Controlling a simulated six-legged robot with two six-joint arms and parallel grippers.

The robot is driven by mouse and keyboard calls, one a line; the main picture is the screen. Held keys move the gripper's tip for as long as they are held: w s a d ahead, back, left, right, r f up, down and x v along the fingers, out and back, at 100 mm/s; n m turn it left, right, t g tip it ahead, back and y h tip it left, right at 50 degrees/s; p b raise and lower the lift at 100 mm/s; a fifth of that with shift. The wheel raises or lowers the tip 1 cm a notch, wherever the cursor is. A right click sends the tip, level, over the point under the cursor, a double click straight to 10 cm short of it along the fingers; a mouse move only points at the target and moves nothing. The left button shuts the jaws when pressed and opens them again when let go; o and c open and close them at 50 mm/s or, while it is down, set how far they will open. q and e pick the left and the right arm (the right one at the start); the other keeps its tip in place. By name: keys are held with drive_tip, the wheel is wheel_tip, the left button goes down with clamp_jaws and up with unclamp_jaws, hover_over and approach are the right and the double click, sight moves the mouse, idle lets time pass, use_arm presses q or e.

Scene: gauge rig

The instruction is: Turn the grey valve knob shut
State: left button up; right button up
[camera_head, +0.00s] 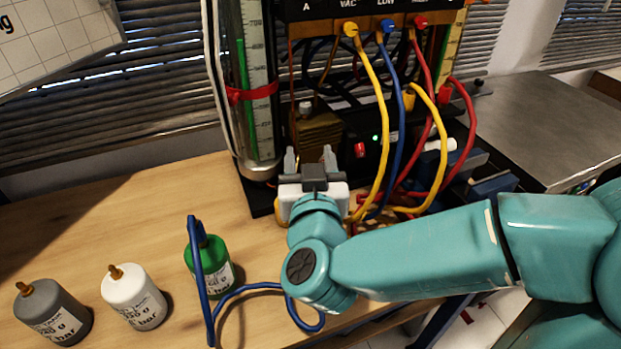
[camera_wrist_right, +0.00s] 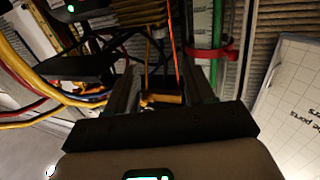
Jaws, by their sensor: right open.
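A small grey knob (camera_head: 305,108) shows above the brass ribbed block (camera_head: 318,135) at the foot of the rig; I take it for the valve knob, but it is too small to tell how far it is turned. My right gripper (camera_head: 309,160) is in front of the block, fingers pointing toward the rig, open with nothing held. In the right wrist view the two fingers (camera_wrist_right: 167,85) stand apart, with brass parts (camera_wrist_right: 160,99) visible between and beyond them. The knob cannot be made out there. My left gripper is not in view.
A clear gauge tube (camera_head: 256,85) with a red band stands left of the gripper. Yellow, blue and red hoses (camera_head: 395,120) hang close on its right. A green bottle (camera_head: 207,262) with a blue hose, a white bottle (camera_head: 134,295) and a grey bottle (camera_head: 53,312) stand on the wooden bench.

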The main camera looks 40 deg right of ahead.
drive_tip(key=shift+s+a, duration=0.3)
drive_tip(key=shift+s, duration=0.3)
drive_tip(key=shift+r, duration=0.1)
drive_tip(key=shift+c, duration=0.2)
wheel_tip(320, 180, up, 3)
drive_tip(key=d+m+g+h+p, duration=0.2)
drive_tip(key=m+h, duration=0.1)
drive_tip(key=m, duration=0.2)
drive_tip(key=n+g+h+p, duration=0.1)
drive_tip(key=g+h+p, duration=0.1)
drive_tip(key=p, duration=1)
approach(304, 111)
drive_tip(key=p+x, duration=0.3)
drive_tip(key=x, duration=0.8)
drive_tip(key=shift+w+d, duration=0.1)
drive_tip(key=shift+w, duration=0.05)
